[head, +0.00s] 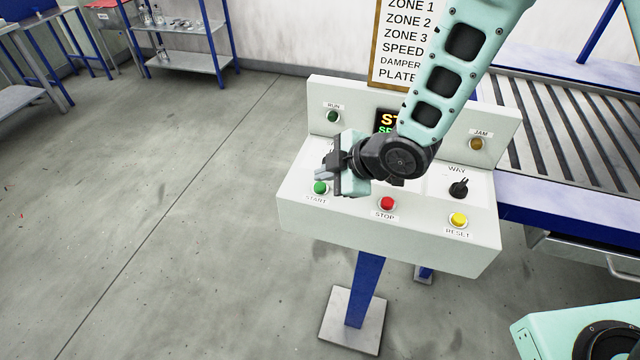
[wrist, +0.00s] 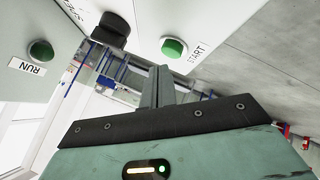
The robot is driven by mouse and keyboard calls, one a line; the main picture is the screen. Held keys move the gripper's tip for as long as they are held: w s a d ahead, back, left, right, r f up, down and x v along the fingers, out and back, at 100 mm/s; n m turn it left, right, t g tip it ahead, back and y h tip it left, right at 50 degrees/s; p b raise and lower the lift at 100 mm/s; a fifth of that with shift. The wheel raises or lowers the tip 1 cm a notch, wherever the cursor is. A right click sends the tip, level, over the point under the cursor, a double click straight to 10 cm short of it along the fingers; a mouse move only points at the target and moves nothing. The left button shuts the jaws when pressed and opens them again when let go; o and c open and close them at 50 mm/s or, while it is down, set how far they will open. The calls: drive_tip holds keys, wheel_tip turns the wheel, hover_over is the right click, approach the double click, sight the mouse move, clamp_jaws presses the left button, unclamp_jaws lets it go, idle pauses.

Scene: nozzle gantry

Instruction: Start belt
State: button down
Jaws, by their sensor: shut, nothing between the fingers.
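The control panel (head: 300,205) is a white sloped box on a blue post. Its green START button (head: 320,187) is at the left of the front row and also shows in the wrist view (wrist: 174,47). The red STOP button (head: 387,203) and yellow RESET button (head: 458,219) sit to its right. My gripper (head: 336,172) is over the panel's left part, close to the START button. In the wrist view its fingers (wrist: 157,78) are shut and empty, their tips just below the green button in the picture. A gap seems to show; exact clearance is unclear.
A green RUN lamp (head: 333,116) and amber JAM lamp (head: 477,143) are on the upright back. A black knob (head: 459,188) is at right; another black knob (wrist: 110,30) shows near START in the wrist view. A roller conveyor (head: 570,120) stands right. Floor at left is clear.

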drive_tip(key=shift+f, duration=0.2)
drive_tip(key=shift+f+b, duration=0.25)
drive_tip(key=shift+b, duration=0.35)
